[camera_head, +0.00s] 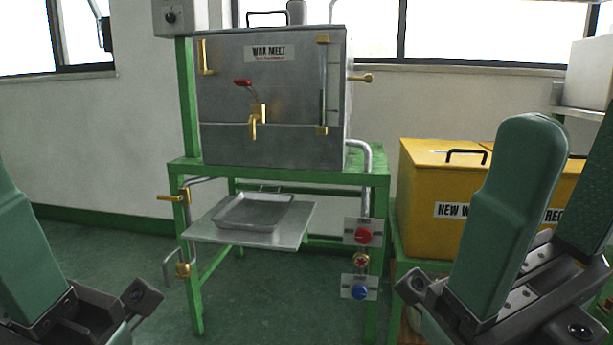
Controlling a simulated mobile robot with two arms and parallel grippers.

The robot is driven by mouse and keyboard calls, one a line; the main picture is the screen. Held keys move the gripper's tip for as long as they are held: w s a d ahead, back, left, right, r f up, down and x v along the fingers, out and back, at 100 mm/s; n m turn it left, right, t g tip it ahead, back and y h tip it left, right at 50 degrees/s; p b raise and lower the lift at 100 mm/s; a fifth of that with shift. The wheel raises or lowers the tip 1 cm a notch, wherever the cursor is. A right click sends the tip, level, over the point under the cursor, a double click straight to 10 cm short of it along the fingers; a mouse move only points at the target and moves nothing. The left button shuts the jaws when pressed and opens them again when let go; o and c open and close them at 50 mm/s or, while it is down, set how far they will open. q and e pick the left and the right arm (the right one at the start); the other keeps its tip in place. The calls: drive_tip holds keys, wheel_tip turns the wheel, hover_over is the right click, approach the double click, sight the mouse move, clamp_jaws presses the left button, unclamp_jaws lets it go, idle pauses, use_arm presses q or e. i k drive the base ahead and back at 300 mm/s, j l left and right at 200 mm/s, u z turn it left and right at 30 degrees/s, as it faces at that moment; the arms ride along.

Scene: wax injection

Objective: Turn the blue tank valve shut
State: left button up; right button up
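A blue round knob (360,292) sits on a small pale plate low on the right front leg of the green stand. It is the only blue valve-like part I see; its turn position is too small to tell. Above it are a small red handwheel (361,261) on a brass fitting and a red knob (363,236) on another plate. The metal tank (290,140), labelled WAX MELT, stands on top of the stand. I see no gripper fingertips.
A metal tray (252,228) lies on the stand's shelf (298,232). A red-handled brass tap (257,114) is on the tank front. Yellow boxes (425,215) stand right of the stand, partly behind my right arm. The floor (120,265) in front left is clear.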

sight(359, 292)
drive_tip(key=i+j, duration=0.4)
drive_tip(key=i, duration=0.15)
drive_tip(key=i+j, duration=0.4)
drive_tip(key=i, duration=0.15)
